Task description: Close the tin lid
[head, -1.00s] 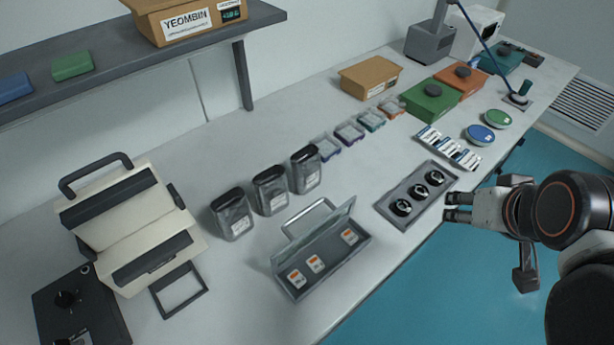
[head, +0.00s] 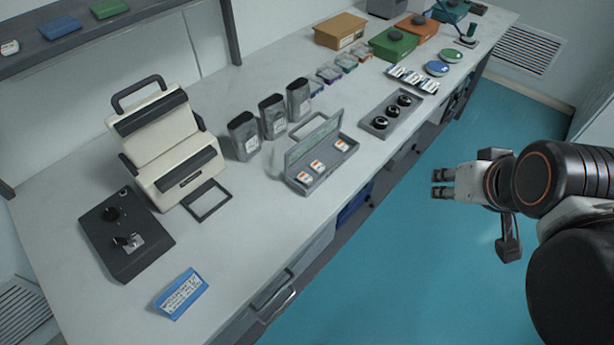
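A grey tin (head: 322,178) lies on the table in the middle of the head view, with several white and orange cards inside. Its lid (head: 312,139) stands raised along the tin's back edge, so the tin is open. My gripper (head: 440,183) is to the right of the tin, out past the table's front edge and over the blue floor. Its two fingertips point left with a gap between them and nothing held. It is apart from the tin and lid.
Three dark jars (head: 272,116) stand behind the tin. A grey tray (head: 391,116) of round black parts lies to its right. A cream machine (head: 166,145), a black control box (head: 126,234) and a blue card (head: 181,293) are on the left.

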